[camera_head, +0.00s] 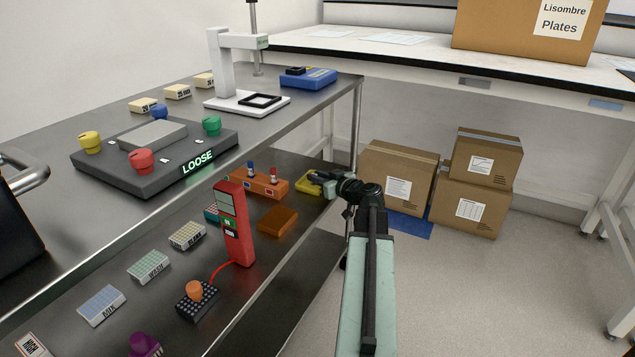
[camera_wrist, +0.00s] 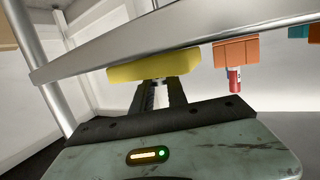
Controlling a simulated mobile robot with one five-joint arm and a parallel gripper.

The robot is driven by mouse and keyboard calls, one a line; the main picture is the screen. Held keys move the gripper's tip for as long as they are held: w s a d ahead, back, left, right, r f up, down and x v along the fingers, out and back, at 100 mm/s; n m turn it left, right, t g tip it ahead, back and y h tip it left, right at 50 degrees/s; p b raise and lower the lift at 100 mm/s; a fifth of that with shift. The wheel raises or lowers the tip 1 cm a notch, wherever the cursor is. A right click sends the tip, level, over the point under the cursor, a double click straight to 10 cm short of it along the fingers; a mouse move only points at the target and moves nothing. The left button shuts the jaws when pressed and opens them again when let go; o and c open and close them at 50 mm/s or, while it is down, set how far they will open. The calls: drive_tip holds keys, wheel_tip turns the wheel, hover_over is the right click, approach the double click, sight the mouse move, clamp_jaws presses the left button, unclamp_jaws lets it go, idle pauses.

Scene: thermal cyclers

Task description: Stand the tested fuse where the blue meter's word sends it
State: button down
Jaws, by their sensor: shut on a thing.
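A yellow block (camera_head: 308,187) lies on the lower shelf; it also shows in the wrist view (camera_wrist: 152,66). My gripper (camera_head: 318,179) is at this block with its jaws shut. The red fuse shows in the wrist view (camera_wrist: 234,80). A blue device (camera_head: 308,78) sits on the upper top; no word is readable on it.
A grey device (camera_head: 155,155) above shows "LOOSE". The upper shelf's metal edge (camera_head: 270,128) overhangs. Cardboard boxes (camera_head: 398,175) stand behind on the floor.

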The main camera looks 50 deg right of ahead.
drive_tip(key=shift+f, duration=0.15)
drive_tip(key=c, duration=1.3)
unclamp_jaws()
drive_tip(key=shift+s+r, duration=0.1)
drive_tip(key=shift+r, duration=0.25)
drive_tip(key=p+v, duration=0.2)
drive_tip(key=v, duration=0.9)
drive_tip(key=shift+s+f, duration=0.15)
drive_tip(key=shift+s, duration=0.2)
